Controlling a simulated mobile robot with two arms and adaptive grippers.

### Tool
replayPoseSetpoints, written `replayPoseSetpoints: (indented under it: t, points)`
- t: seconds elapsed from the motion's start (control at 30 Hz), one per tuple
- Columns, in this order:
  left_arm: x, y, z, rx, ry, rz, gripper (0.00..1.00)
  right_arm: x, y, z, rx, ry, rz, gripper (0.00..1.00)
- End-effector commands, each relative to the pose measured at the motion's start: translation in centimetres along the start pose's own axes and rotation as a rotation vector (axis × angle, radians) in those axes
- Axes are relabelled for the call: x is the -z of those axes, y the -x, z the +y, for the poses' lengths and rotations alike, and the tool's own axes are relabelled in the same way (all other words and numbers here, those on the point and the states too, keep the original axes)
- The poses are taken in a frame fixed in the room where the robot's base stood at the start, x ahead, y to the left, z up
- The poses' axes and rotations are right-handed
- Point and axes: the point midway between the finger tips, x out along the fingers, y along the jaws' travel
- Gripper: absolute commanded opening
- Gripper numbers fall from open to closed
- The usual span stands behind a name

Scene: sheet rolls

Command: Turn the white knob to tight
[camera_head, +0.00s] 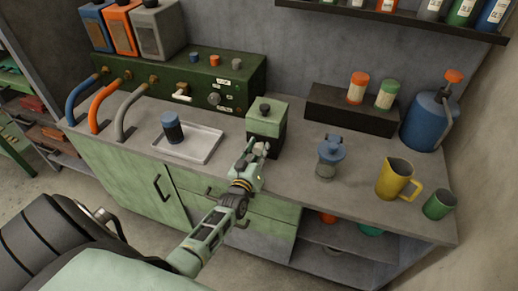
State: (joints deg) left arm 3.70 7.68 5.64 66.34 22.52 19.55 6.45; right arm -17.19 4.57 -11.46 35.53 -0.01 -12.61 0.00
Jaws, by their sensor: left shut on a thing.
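A small pale piece, which I take as the white knob (262,147), shows at the box's front, mostly hidden by my left gripper. My left gripper (255,153) is shut on it, its arm reaching up from the lower left. Any tight mark is too small or hidden to read. My right gripper is not in view.
A green panel (240,80) with a white lever (181,96) and a grey knob (214,99) stands behind. A tray (205,146) holds a blue container (172,127). To the right are a blue-lidded jar (329,155), yellow jug (395,179), green cup (438,205) and blue bottle (424,121).

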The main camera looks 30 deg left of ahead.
Motion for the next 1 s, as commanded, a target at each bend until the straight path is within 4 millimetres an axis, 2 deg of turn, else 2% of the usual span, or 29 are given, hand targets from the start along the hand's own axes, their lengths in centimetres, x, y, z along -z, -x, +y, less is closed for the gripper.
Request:
replayPoseSetpoints:
  t: [0.03, 0.53, 1.0]
  points:
    - [0.8, -0.3, 0.6, -0.008, -0.043, 0.017, 0.01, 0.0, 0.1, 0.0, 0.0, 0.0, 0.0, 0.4]
    - [0.1, -0.3, 0.6, -0.006, -0.515, 0.016, 0.01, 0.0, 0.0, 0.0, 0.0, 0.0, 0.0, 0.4]
    - [-0.5, -0.2, 0.3, -0.006, -0.963, 0.013, 0.01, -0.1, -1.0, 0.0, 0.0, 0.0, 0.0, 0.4]
